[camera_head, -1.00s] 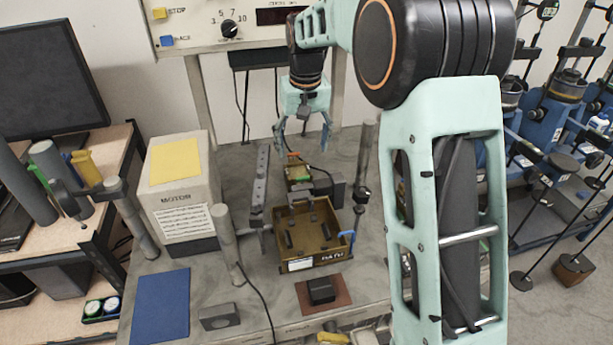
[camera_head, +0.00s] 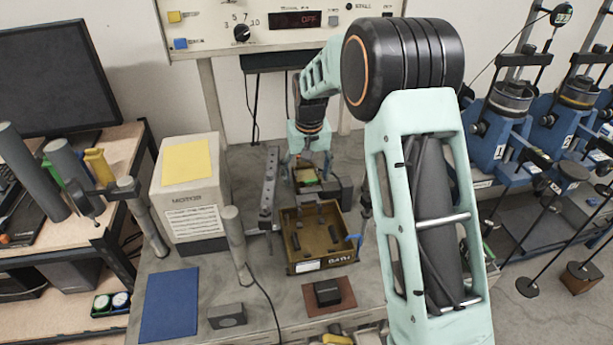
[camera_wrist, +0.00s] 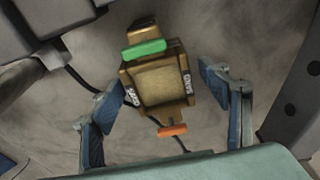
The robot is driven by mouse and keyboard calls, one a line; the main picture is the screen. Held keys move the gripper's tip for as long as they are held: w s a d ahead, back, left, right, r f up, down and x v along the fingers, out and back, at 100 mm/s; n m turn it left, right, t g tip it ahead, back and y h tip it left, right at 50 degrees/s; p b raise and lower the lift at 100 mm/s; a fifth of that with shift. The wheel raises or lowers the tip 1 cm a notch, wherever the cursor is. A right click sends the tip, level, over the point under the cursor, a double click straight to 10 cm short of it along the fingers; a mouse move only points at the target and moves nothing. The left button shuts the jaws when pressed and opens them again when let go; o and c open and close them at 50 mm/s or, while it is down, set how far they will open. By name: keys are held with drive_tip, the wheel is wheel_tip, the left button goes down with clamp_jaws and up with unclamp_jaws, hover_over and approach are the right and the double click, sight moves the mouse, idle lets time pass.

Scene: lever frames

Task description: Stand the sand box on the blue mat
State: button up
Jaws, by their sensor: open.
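The sand box (camera_wrist: 167,84) is a small tan open box with labelled sides, a green piece at one end and an orange piece at the other. In the head view the sand box (camera_head: 306,176) sits at the back of the bench, behind the brown tray. My gripper (camera_head: 310,167) is open above it. In the wrist view the fingers of my gripper (camera_wrist: 168,82) stand on either side of the box, with gaps showing. The blue mat (camera_head: 170,305) lies flat and bare at the bench's front left.
A brown tray (camera_head: 325,262) with dark pieces stands in front of the sand box. A grey rail (camera_head: 269,190), a grey post (camera_head: 236,240) and the motor box (camera_head: 190,195) are to the left. A dark block (camera_head: 327,292) and a grey block (camera_head: 227,316) lie in front.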

drive_tip(key=shift+c, duration=0.7)
clamp_jaws()
drive_tip(key=shift+r, duration=0.1)
drive_tip(key=shift+w+r, duration=0.1)
